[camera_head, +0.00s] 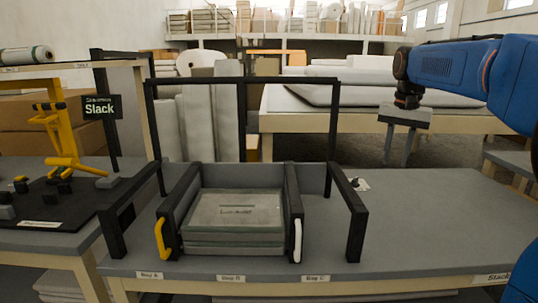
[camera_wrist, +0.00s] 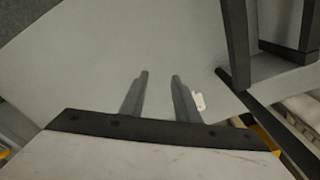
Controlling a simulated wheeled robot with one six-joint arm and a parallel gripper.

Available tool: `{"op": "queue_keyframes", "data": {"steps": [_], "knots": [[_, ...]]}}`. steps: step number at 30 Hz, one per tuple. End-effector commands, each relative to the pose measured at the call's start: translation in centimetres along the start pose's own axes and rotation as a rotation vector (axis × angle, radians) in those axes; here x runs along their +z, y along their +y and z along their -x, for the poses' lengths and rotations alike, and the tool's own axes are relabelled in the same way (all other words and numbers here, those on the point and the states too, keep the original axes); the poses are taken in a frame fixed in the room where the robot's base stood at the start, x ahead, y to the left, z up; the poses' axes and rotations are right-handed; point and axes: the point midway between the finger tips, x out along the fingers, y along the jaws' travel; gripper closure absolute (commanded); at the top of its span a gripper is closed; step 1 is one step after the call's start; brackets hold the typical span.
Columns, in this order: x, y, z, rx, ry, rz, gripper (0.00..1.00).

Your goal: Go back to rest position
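My gripper (camera_head: 399,145) hangs from the blue arm at the right in the head view, pointing down above the far side of the grey table (camera_head: 430,215). In the wrist view my gripper (camera_wrist: 160,76) has its two grey fingers apart, with nothing between them and the table surface below. A stack of flat grey sheets (camera_head: 235,212) lies between black side walls in the middle bay of the rack (camera_head: 293,215), to the left of my gripper and well apart from it.
A yellow handle (camera_head: 161,239) and a white handle (camera_head: 298,240) stand at the bay's front. Black posts rise around it. A small white tag (camera_head: 360,184) lies right of the rack. The table's right side is clear.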

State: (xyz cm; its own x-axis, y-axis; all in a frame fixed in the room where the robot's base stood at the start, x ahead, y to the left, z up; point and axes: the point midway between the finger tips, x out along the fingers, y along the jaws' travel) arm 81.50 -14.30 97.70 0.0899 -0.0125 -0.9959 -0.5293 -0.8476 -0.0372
Motion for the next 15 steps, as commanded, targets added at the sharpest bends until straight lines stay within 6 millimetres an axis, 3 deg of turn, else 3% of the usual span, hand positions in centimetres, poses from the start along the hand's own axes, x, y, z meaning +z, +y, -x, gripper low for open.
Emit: {"op": "queue_keyframes", "data": {"steps": [1,8,15], "knots": [[1.8,0.4,0.0,-0.006,0.012,0.021,0.71],[8.4,2.2,-1.4,-0.031,0.068,0.128,0.71],[15.2,4.3,-4.1,-0.054,0.127,0.236,0.71]]}}
